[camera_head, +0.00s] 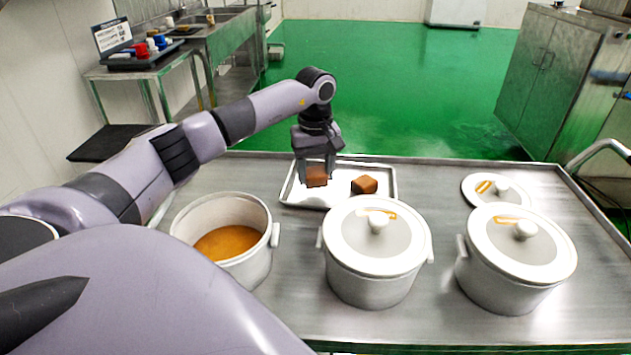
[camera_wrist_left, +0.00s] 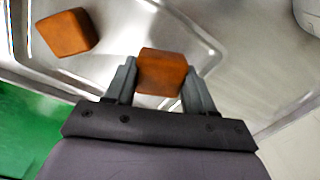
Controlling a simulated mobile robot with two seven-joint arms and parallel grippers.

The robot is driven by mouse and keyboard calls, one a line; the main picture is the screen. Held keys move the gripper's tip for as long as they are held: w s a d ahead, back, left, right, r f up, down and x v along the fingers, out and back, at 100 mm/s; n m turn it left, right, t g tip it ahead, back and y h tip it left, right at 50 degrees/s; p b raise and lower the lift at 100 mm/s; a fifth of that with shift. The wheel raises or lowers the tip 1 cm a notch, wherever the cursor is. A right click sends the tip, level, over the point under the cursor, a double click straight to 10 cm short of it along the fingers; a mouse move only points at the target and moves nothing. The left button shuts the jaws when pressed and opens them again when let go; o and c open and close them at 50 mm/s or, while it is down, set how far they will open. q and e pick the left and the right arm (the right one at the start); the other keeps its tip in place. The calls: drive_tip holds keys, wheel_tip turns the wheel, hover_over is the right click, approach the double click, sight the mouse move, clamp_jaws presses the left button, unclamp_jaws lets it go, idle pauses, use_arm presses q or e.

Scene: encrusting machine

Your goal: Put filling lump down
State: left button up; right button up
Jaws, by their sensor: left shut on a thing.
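My left gripper (camera_head: 317,173) is shut on a brown filling lump (camera_head: 316,176) over the left part of a shallow metal tray (camera_head: 300,200). In the left wrist view, the lump (camera_wrist_left: 161,72) sits between the two fingers of the gripper (camera_wrist_left: 160,82). I cannot tell whether the lump touches the tray. A second brown lump (camera_head: 364,184) lies on the tray to the right, apart from the held one; it also shows in the left wrist view (camera_wrist_left: 66,33). My right gripper is not in view.
An open pot (camera_head: 258,262) with orange-brown contents stands front left of the tray. Two lidded pots (camera_head: 372,283) (camera_head: 500,285) stand front centre and right. A loose lid (camera_head: 512,202) lies at the back right. The metal table (camera_head: 433,195) has bare room right of the tray.

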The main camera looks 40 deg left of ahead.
sight(316, 172)
use_arm(q)
drive_tip(key=shift+f, duration=1.55)
drive_tip(key=shift+f, duration=0.1)
drive_tip(key=o, duration=1.1)
wheel_tip(316, 172, up, 12)
drive_tip(key=shift+r, duration=0.1)
drive_tip(key=shift+s, duration=0.1)
